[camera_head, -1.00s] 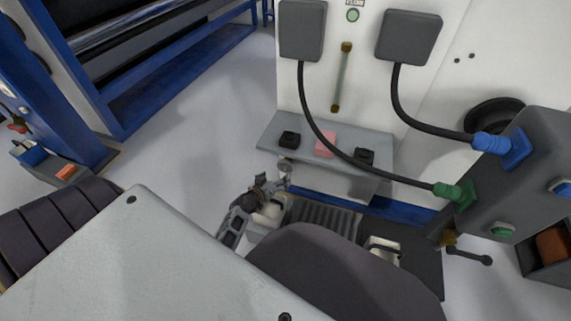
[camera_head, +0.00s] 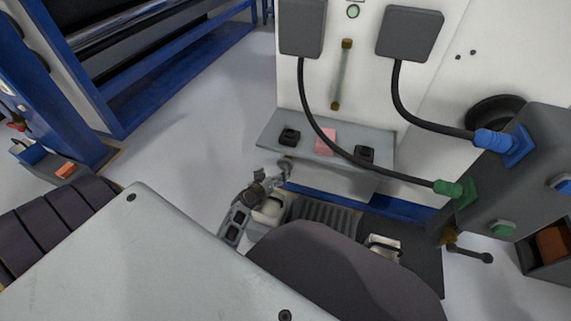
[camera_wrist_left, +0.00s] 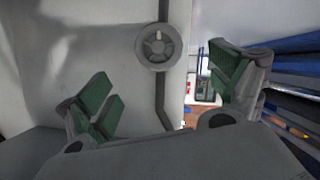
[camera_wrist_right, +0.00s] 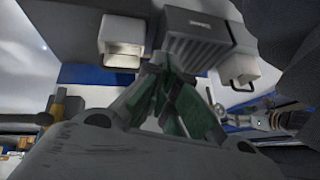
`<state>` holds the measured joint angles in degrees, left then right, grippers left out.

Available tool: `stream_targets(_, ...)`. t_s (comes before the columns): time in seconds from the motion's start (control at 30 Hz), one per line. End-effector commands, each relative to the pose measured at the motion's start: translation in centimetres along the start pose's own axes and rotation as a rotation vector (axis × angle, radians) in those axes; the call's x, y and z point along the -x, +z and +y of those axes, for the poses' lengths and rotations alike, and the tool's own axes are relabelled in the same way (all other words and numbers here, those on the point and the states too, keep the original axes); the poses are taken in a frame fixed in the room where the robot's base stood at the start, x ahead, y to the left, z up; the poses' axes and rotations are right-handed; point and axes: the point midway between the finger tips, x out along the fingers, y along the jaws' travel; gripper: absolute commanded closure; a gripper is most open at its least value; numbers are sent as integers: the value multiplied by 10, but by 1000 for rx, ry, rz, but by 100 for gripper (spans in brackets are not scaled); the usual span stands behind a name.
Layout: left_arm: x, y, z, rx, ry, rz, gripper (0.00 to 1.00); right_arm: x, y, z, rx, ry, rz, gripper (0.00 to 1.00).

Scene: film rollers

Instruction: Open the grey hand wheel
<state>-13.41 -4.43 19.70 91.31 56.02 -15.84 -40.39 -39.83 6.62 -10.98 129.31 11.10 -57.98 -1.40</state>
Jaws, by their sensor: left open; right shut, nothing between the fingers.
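The grey hand wheel (camera_wrist_left: 159,46) is a small round knob with a pale mark at its centre, on a pale panel in the left wrist view. In the head view it appears as a small disc (camera_head: 286,166) below the grey shelf. My left gripper (camera_head: 272,178) is close beside it. In the left wrist view the green-padded fingers (camera_wrist_left: 165,78) are spread wide, one on each side of the wheel in the picture, with nothing between them. Contact is not visible. My right gripper (camera_wrist_right: 165,78) is shut and empty in its wrist view; I cannot make it out in the head view.
A grey box (camera_head: 480,180) stands at the right. Open floor (camera_head: 190,120) lies to the left.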

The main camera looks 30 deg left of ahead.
Motion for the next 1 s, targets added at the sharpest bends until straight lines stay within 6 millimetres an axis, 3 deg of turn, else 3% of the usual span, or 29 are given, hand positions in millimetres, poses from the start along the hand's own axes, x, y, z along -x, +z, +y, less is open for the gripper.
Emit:
stream_targets(0.33, -28, 1, 0, 1, 0, 0, 7, -18, 16, 1, -19, -13, 15, 100)
stream_targets(1.0, -80, 2, 0, 1, 1, -1, 7, -42, 29, 3, -38, -34, 64, 100)
